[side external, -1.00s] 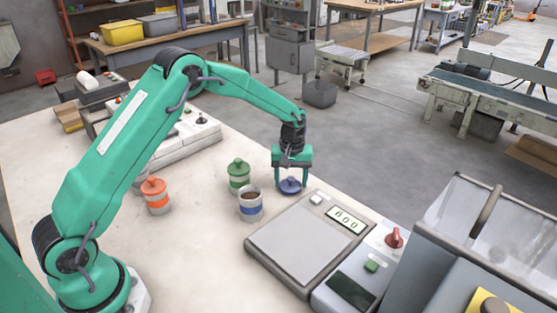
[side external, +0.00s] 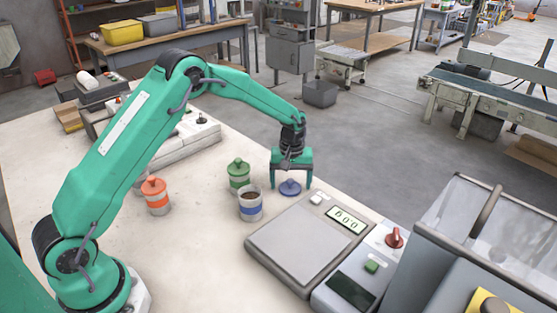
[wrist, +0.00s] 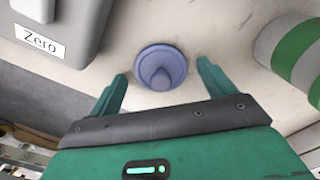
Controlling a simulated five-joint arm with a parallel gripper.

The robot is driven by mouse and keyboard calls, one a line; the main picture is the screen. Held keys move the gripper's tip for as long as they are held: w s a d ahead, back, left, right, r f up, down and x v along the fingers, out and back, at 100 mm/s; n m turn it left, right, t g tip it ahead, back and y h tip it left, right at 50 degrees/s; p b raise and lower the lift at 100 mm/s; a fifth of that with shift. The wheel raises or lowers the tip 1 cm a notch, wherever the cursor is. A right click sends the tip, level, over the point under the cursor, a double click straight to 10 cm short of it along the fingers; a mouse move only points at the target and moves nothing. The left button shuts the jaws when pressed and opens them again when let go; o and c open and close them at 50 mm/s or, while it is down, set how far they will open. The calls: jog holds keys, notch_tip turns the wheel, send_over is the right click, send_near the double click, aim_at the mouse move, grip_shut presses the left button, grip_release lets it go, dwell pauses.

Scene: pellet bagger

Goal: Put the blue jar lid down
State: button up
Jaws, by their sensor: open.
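The blue jar lid (side external: 290,188) lies knob up on the pale table, between the open blue-banded jar and the scale. In the wrist view the lid (wrist: 160,68) sits between and just beyond the two fingertips. My gripper (side external: 292,185) is open, its fingers on either side of the lid and apart from it. In the wrist view my gripper (wrist: 161,76) shows a gap on both sides of the lid's knob. The blue-banded jar (side external: 250,206) stands uncovered with dark contents to the left of the lid.
A green-lidded jar (side external: 238,175) and an orange-lidded jar (side external: 156,196) stand to the left. The scale (side external: 300,245) is close on the right of the lid, with a control box (side external: 365,268) beyond it. Bare table lies in front of the jars.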

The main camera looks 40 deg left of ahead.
aim_at(290, 181)
notch_tip(290, 181, up, 12)
dwell(0.7)
jog(key=shift+r, duration=0.2)
dwell(0.3)
jog(key=s+r+m+t, duration=0.3)
jog(key=s+r+m, duration=0.1)
jog(key=s+r, duration=1)
jog(key=s+f+m+t, duration=0.2)
jog(key=s+m, duration=0.3)
jog(key=s, duration=1.3)
jog(key=shift+s+d+t, duration=0.3)
jog(key=shift+d, duration=0.15)
